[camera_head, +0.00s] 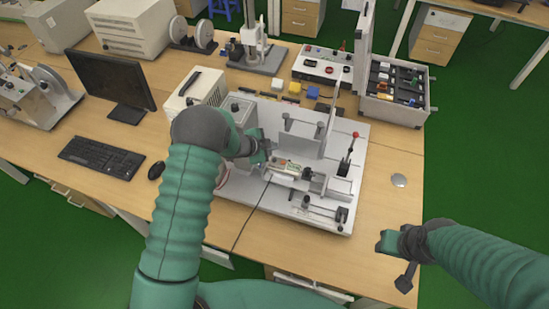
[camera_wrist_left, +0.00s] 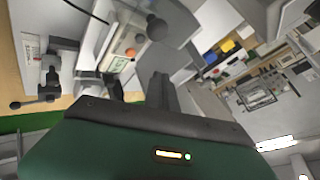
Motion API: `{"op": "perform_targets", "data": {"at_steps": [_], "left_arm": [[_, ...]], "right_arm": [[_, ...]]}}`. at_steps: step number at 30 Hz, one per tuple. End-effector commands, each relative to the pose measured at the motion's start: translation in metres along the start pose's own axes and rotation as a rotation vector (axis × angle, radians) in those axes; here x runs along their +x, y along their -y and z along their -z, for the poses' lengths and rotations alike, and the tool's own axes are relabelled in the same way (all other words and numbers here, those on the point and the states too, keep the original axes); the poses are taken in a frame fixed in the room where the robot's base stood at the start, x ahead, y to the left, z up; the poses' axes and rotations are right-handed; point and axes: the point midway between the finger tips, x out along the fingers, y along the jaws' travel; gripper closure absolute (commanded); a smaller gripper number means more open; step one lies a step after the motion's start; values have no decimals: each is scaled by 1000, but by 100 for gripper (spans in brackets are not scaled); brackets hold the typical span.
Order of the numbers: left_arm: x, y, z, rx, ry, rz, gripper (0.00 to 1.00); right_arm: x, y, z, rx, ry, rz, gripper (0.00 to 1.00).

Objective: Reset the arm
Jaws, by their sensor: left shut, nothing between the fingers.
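My left gripper (camera_head: 264,152) is above the left part of a white test fixture (camera_head: 335,215) on the wooden table. Its dark fingers are together, with nothing held; the closed fingers also show in the left wrist view (camera_wrist_left: 160,88). Parts of the fixture with a lever show at the left of the left wrist view (camera_wrist_left: 48,80). My right arm comes in from the right in the head view.
A red-knobbed lever (camera_head: 350,152) stands up on the fixture's right. A monitor (camera_head: 112,85), keyboard (camera_head: 101,157) and mouse (camera_head: 157,170) are at left. A grey parts bin (camera_head: 398,110) is at back right. Bare table lies at the right, around a silver disc (camera_head: 399,180).

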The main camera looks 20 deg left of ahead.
Motion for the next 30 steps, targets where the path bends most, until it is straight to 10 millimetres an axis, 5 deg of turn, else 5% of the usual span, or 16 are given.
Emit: {"op": "perform_targets", "data": {"at_steps": [9,14,17,21,25,30], "left_arm": [[-5,4,0,-31,20,18,100],[-58,11,-6,-296,183,118,100],[-116,-25,-13,-569,333,146,100],[-188,-116,-16,-917,509,95,100],[-225,-178,-12,-1098,602,28,100],[-239,-202,-9,-1164,637,-3,100]], "right_arm": [[4,0,-1,0,0,0,61],[24,0,-6,0,0,0,61],[40,0,-10,0,0,0,61],[56,0,-13,0,0,0,61],[62,0,-15,0,0,0,61],[63,0,-15,0,0,0,61]]}}
